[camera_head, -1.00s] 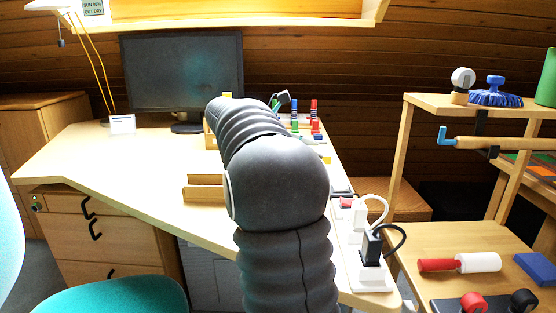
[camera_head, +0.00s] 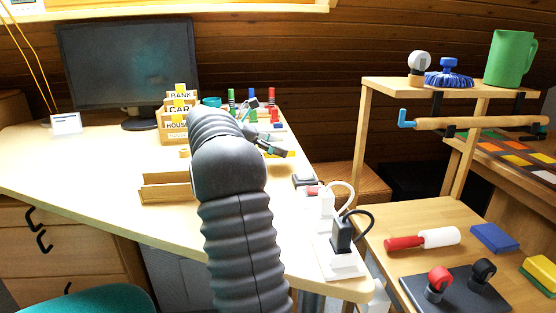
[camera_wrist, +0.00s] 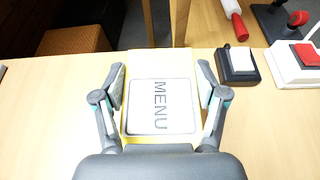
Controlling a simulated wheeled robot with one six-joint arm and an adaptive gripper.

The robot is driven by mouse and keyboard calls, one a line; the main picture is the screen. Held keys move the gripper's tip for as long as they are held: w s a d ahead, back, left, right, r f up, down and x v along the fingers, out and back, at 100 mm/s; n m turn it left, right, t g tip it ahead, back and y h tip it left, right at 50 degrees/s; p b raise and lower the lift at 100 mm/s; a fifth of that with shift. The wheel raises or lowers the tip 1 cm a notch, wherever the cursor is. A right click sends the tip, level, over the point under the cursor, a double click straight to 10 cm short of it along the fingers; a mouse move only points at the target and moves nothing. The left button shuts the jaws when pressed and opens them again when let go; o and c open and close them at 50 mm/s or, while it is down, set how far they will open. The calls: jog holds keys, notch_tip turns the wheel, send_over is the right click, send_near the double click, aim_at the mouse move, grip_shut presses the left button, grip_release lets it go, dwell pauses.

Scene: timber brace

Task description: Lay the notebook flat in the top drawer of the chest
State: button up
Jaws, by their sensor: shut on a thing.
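A yellow flat booklet (camera_wrist: 160,62) with a white MENU panel lies between my fingers in the wrist view. I cannot tell for certain that it is the notebook. My gripper (camera_wrist: 162,88) is shut on its two side edges, over the desk top. In the head view my gripper (camera_head: 268,146) is partly hidden by my arm, near the desk's right side, with a little yellow showing beside it. The wooden drawer chest (camera_head: 75,259) with black handles stands under the desk's left part. Its top drawer (camera_head: 12,214) is at the picture's left edge and looks shut.
A letter holder (camera_head: 176,125), a wooden stand (camera_head: 167,188) and a monitor (camera_head: 128,62) stand on the desk. A power strip with plugs (camera_head: 341,262) lies at its right edge. A teal chair (camera_head: 90,302) stands before the drawers.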

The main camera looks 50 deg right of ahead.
aim_at(278, 166)
jog(key=shift+f+b, duration=0.4)
jog(key=shift+f, duration=1.6)
jog(key=shift+f, duration=0.1)
jog(key=o, duration=1.2)
jog(key=shift+c, duration=0.2)
